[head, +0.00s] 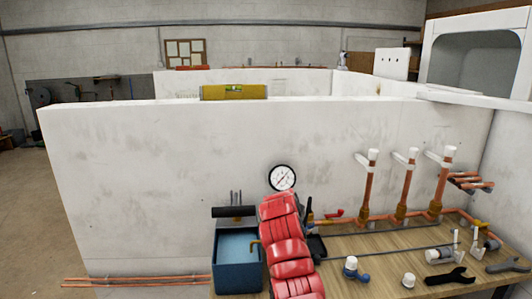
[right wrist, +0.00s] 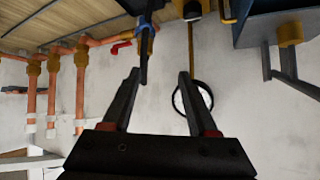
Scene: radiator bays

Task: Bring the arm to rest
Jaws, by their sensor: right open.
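My right arm, in a red cover, rises from the bottom middle of the head view in front of the workbench (head: 385,250). Its gripper is mostly hidden behind the arm there. In the right wrist view the right gripper (right wrist: 161,75) shows two dark fingers spread apart with a clear gap between them. I see nothing held between the fingers. Tools at the bench edge and the white wall lie beyond the fingertips. My left gripper is in neither view.
A blue bin (head: 237,277) stands just left of the arm. A round gauge (head: 282,177) is at the wall behind it. Upright copper pipes (head: 401,195) with white caps stand to the right.

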